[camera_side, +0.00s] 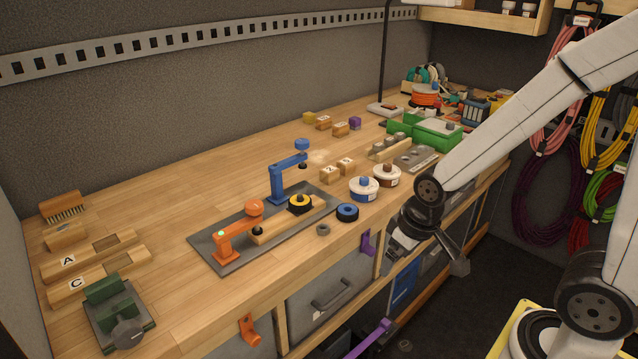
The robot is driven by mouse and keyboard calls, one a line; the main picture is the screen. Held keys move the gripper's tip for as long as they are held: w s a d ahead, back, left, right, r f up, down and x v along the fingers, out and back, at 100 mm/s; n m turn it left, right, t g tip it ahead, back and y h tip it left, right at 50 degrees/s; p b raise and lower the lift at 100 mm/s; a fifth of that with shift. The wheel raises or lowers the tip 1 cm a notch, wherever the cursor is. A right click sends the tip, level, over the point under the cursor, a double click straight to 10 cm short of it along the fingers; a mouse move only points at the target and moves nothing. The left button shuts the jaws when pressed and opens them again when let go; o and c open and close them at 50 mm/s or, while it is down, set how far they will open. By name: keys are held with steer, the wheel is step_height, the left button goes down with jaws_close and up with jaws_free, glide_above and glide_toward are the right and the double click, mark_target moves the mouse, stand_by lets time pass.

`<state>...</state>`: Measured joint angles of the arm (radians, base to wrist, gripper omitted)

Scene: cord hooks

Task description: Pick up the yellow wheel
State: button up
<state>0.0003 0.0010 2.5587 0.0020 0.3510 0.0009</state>
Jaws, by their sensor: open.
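The yellow wheel (299,201) is a small disc with a yellow ring and dark parts. It sits on a wooden block (283,222) on a dark grey plate (222,254), between an orange clamp-like stand (227,243) and a blue one (279,185). My gripper (426,257) is open and hangs at the front edge of the bench, to the right of the wheel and well apart from it. Nothing shows between its fingers, though they are partly dark and hard to make out.
A blue wheel (347,212) and a small grey ring (323,229) lie in front of the plate. Two labelled round tins (364,191) and several wooden blocks stand to the right. A green vise (114,312) is at front left.

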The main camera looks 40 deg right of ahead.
steer(key=w+d+f+m+g+y, duration=0.1)
steer(key=w+f+m+g+y, duration=0.15)
steer(key=w+m, duration=0.5)
steer(key=m+t+y, duration=0.4)
steer(key=m+y, duration=0.2)
steer(key=m, duration=0.7)
glide_toward(303, 199)
steer(key=shift+n, duration=0.25)
steer(key=s+a+f, duration=0.1)
steer(key=s+a, duration=0.1)
steer(key=s+a+f, duration=0.3)
steer(key=s+a, duration=0.1)
steer(key=s, duration=0.1)
steer(key=shift+f, duration=0.2)
steer(key=w+d+m+t, duration=0.1)
steer(key=w, duration=0.1)
steer(key=w+d+m+t+y, duration=0.1)
steer(key=w+d+m, duration=0.1)
steer(key=w+d+m+t+y, duration=0.1)
steer(key=w, duration=0.1)
steer(key=shift+d+m, duration=0.3)
steer(key=shift+w+d+r+m+t+y, duration=0.1)
steer(key=shift+w+d+m+t+y, duration=0.2)
steer(key=shift+d+t, duration=0.15)
steer(key=shift+x, duration=1.35)
steer(key=shift+a, duration=0.1)
steer(key=shift+x, duration=2.5)
steer(key=shift+s+a, duration=0.1)
steer(key=shift+s, duration=0.05)
